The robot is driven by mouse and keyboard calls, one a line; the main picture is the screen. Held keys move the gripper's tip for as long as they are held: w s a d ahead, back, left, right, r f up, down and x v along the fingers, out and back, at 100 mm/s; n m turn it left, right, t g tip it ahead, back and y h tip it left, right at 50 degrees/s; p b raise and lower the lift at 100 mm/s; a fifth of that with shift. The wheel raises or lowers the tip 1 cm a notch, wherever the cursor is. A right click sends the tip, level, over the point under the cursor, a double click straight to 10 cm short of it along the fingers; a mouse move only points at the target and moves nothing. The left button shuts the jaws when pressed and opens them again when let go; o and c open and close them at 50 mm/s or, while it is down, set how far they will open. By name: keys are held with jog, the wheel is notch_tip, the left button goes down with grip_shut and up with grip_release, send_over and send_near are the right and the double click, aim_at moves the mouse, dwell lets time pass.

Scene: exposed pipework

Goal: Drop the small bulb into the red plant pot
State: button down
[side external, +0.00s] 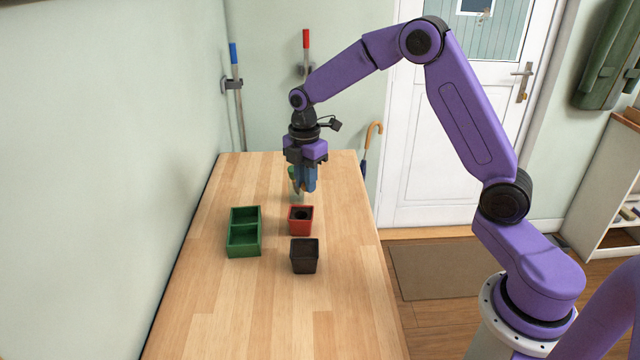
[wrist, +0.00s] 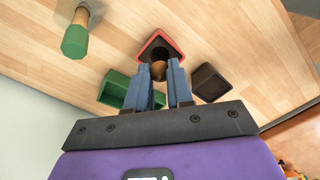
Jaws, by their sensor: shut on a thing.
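The red plant pot (side external: 301,220) stands upright on the wooden bench, and its dark opening faces up. It also shows in the wrist view (wrist: 174,43), just beyond my fingertips. My gripper (side external: 307,188) points down above the bench, higher than the pot and a little behind it in the side view. Its blue fingers (wrist: 160,72) are shut on the small brown bulb (wrist: 158,71), which sits between the tips. In the wrist view the bulb overlaps the pot's near edge. In the side view I cannot make out the bulb.
A green two-compartment tray (side external: 244,232) stands left of the red pot. A black pot (side external: 304,256) stands close in front of it. A tool with a green handle and wooden end (wrist: 76,38) is near my gripper. The bench's front part is clear.

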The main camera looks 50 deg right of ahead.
jog(key=shift+w+f, duration=0.15)
jog(key=shift+f, duration=2.85)
jog(key=c, duration=0.9)
grip_release()
jog(key=shift+r, duration=0.1)
notch_tip(320, 180, up, 17)
jog(key=shift+r, duration=0.1)
